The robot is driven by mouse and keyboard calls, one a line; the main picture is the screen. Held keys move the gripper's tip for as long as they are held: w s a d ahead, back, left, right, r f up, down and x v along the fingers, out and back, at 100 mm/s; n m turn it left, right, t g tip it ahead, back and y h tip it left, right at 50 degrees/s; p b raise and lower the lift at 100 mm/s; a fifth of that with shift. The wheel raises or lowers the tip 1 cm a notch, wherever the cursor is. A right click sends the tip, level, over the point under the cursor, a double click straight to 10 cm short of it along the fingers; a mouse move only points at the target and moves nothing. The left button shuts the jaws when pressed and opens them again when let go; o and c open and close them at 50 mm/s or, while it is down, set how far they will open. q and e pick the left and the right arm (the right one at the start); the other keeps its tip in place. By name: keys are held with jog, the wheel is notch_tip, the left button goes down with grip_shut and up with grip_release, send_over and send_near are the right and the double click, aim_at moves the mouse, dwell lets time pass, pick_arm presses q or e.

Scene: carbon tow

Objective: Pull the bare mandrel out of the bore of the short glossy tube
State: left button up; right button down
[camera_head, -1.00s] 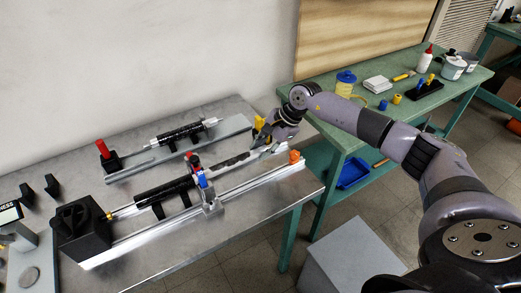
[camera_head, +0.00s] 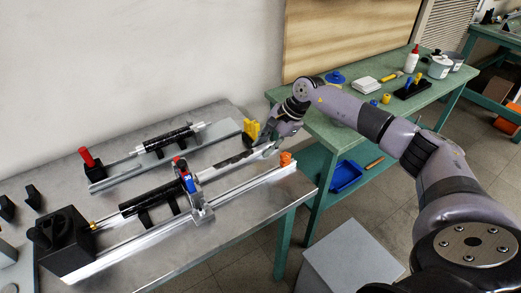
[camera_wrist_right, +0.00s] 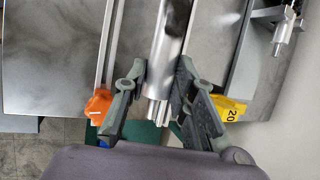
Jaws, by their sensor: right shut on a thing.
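A glossy black tube (camera_head: 150,198) lies on black supports along the front rail. The silver mandrel (camera_head: 215,170), with a dark patch, runs right from the tube's side through a clamp post. I cannot see how much of it is inside the bore. The mandrel's near end also shows in the right wrist view (camera_wrist_right: 157,82), between the fingers. My right gripper (camera_head: 269,147) is shut on this end, one finger on each side, as the right wrist view (camera_wrist_right: 161,76) shows. My left gripper is not in view.
A clamp post (camera_head: 200,206) with red and blue handles stands beside the tube. An orange stop (camera_head: 287,158) ends the front rail. A yellow block (camera_head: 251,131) stands behind my gripper. A second black tube (camera_head: 172,138) lies on the back rail. A green table (camera_head: 370,115) is at right.

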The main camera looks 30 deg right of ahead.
aim_at(273, 143)
jog(key=shift+d, duration=0.3)
jog(key=shift+w+d+b, duration=0.1)
jog(key=shift+d+b, duration=0.75)
jog(key=shift+d, duration=0.65)
jog(key=shift+d+b, duration=0.65)
jog(key=shift+d, duration=0.85)
